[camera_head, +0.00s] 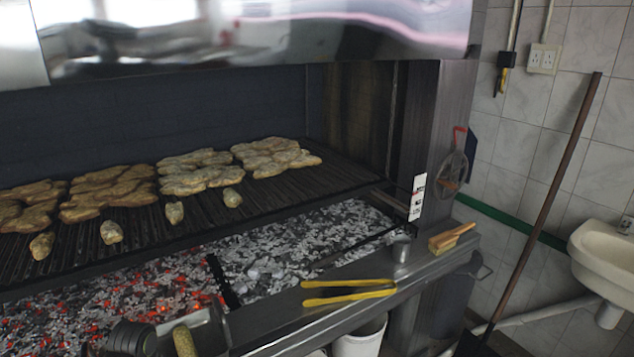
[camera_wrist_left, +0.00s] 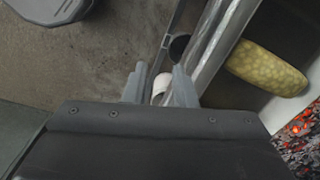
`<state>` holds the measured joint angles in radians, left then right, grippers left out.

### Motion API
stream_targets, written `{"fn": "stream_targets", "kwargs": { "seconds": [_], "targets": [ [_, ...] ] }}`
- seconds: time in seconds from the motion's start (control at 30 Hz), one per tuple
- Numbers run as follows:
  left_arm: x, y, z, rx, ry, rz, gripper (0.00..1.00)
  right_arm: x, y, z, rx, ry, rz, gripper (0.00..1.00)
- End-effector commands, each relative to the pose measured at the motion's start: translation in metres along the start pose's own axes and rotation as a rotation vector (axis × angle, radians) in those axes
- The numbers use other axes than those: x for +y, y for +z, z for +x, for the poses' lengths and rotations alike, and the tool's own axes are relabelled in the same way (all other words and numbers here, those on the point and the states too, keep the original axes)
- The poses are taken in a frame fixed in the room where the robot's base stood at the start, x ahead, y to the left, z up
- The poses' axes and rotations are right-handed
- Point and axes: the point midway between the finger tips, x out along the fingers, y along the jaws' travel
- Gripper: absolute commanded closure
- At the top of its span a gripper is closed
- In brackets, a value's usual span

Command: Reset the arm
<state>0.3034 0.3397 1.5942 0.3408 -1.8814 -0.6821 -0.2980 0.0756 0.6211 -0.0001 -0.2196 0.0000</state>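My left gripper (camera_wrist_left: 159,86) shows in the left wrist view with its two grey fingers apart and nothing held between them. A small white shape and a dark round shape show past the fingertips, too partial to name. In the head view I cannot clearly make out the left gripper; a dark ribbed cylinder (camera_head: 130,338) at the bottom edge may or may not be part of my arm. My right gripper is in neither view.
Flat meat pieces (camera_head: 273,156) and several small pieces lie on the grill grate (camera_head: 260,205), above glowing coals (camera_head: 130,300). Yellow tongs (camera_head: 348,293), a metal cup (camera_head: 402,250) and a brush (camera_head: 452,238) sit on the front ledge. A yellow speckled piece (camera_wrist_left: 265,68) lies near the coals.

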Motion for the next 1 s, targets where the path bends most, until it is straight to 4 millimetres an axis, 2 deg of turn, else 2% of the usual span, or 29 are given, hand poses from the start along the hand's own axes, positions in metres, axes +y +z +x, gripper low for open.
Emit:
{"fn": "stream_targets", "kwargs": {
  "seconds": [0.03,0.2,0.33,0.5,0.7,1.0],
  "targets": [
    [0.018,0.012,0.012,0.008,-0.011,-0.04,0.76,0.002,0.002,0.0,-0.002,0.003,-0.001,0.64],
    [0.068,0.049,0.029,0.054,-0.073,-0.209,0.76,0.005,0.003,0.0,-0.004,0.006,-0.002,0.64],
    [0.106,0.078,0.029,0.1,-0.117,-0.35,0.76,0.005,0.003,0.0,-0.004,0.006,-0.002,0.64],
    [0.144,0.111,0.017,0.157,-0.168,-0.519,0.76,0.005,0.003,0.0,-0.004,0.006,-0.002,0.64],
    [0.171,0.138,-0.001,0.203,-0.21,-0.659,0.76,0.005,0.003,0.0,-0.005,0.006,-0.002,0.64],
    [0.197,0.166,-0.027,0.254,-0.258,-0.815,0.76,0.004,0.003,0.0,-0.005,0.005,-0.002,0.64]
  ]
}}
